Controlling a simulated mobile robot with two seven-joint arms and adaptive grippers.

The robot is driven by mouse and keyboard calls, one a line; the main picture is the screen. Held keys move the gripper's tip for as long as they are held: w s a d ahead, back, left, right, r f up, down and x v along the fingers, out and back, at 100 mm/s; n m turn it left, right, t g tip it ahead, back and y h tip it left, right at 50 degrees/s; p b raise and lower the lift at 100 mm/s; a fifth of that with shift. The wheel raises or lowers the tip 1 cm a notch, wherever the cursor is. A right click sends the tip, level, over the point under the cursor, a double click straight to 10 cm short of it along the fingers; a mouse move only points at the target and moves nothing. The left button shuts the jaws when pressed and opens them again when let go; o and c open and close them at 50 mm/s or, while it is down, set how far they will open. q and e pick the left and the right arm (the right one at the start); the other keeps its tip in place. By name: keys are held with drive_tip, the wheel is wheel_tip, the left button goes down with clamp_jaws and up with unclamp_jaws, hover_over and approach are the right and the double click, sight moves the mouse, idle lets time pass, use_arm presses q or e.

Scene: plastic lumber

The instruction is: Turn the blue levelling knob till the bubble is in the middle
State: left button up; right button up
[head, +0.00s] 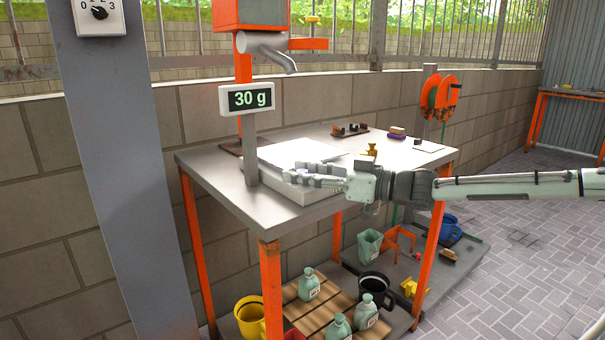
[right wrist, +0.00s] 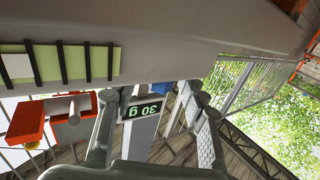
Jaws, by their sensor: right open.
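The white scale (head: 318,192) stands on the grey bench with a flat pan on top. My right gripper (head: 302,174) reaches in from the right, low over the scale's front, with fingers open. A small bluish patch shows between its fingers; I cannot tell whether it is the knob or whether they touch it. In the right wrist view, the open fingers (right wrist: 158,118) frame the display. A yellow-green strip (right wrist: 75,62) there has dark cross bars and a pale square at its left end; it looks like the level vial with its bubble off-centre. My left gripper is out of view.
The display (head: 248,98) reads 30 g on a post beside the scale. An orange hopper with a metal spout (head: 268,48) hangs above. Small parts (head: 350,130) lie at the bench's back. Bottles and mugs stand below. The bench's front right (head: 405,160) is mostly clear.

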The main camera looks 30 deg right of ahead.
sight(302, 171)
wheel_tip(302, 171, up, 10)
idle(0.5)
idle(0.4)
